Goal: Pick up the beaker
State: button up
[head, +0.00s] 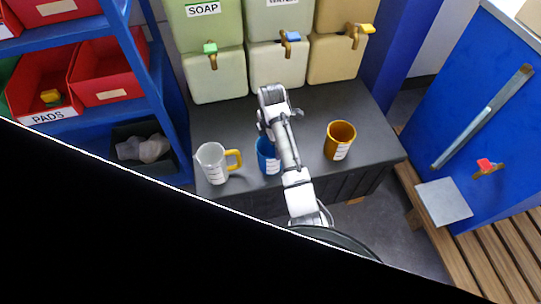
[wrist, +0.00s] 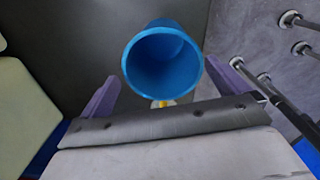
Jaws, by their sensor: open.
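Three beaker-like cups with marked labels stand upright on the dark counter (head: 300,115). A blue cup (head: 264,158) is in the middle, partly hidden behind my arm in the head view. A grey-white cup with a yellow handle (head: 211,165) is at left, and an orange-brown cup (head: 339,141) is at right. In the wrist view my gripper (wrist: 161,71) is open, with one purple finger on each side of the blue cup (wrist: 160,62). I look into its empty opening. Contact with the fingers cannot be told. The fingers are not clear in the head view.
Dispensers with coloured taps (head: 277,62) stand along the counter's back. A blue shelf with red bins (head: 46,85) is at left. A blue panel (head: 460,110) and slatted wood (head: 490,255) are at right.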

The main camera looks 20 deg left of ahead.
jog(key=shift+s+f+p, duration=0.15)
jog(key=shift+f+p, duration=0.7)
jog(key=shift+f, duration=2.1)
jog(key=c, duration=0.9)
